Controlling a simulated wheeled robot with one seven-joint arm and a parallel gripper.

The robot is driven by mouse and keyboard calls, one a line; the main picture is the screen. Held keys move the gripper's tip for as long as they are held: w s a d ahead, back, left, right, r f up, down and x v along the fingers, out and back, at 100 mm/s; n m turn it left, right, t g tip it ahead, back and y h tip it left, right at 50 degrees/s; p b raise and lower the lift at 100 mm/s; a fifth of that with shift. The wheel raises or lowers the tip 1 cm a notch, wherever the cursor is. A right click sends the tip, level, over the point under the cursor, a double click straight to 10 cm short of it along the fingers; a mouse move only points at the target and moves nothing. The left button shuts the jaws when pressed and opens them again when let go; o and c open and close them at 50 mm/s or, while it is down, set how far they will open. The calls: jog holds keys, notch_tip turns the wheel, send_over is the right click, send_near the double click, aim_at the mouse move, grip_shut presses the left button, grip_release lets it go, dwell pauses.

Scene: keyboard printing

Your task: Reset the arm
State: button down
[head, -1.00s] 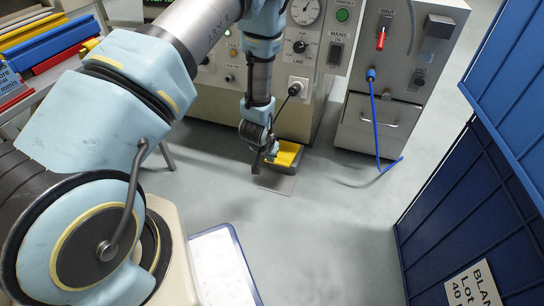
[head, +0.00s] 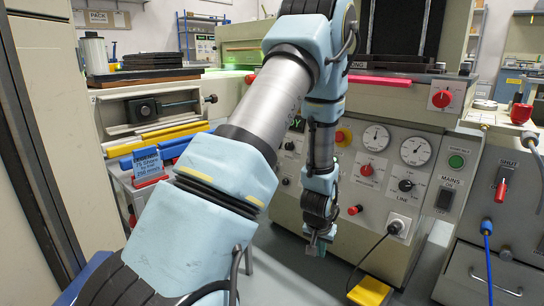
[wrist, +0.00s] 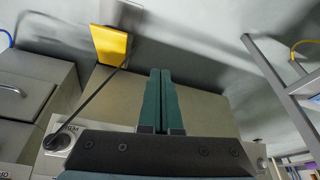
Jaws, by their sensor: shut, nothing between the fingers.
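My gripper (head: 317,246) hangs at the end of my light blue and grey arm, in front of the beige machine's control panel (head: 385,165) in the head view. In the wrist view the two dark green fingers (wrist: 161,100) lie side by side, shut, with nothing held. The beige machine's side fills the space behind them in that view.
A yellow pedal (head: 369,292) lies on the floor by the machine, and it shows in the wrist view (wrist: 110,45). A grey cabinet (head: 490,265) with a blue cable stands at right. Coloured bars (head: 165,137) rest on a rack at left.

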jog(key=s+a+r+n+g+y, duration=0.1)
jog(key=s+a+r+n, duration=0.1)
jog(key=s+a+r, duration=0.35)
jog(key=s+a+r+n, duration=0.1)
jog(key=s+a+r, duration=0.1)
jog(key=a+r, duration=0.6)
jog(key=s+a+r+n+g+y, duration=0.1)
jog(key=s+a+r+n, duration=0.15)
jog(key=a+r, duration=0.45)
notch_tip(320, 180, up, 36)
jog(key=p, duration=3.7)
jog(key=shift+s+a+m, duration=0.3)
jog(key=shift+a+m, duration=0.15)
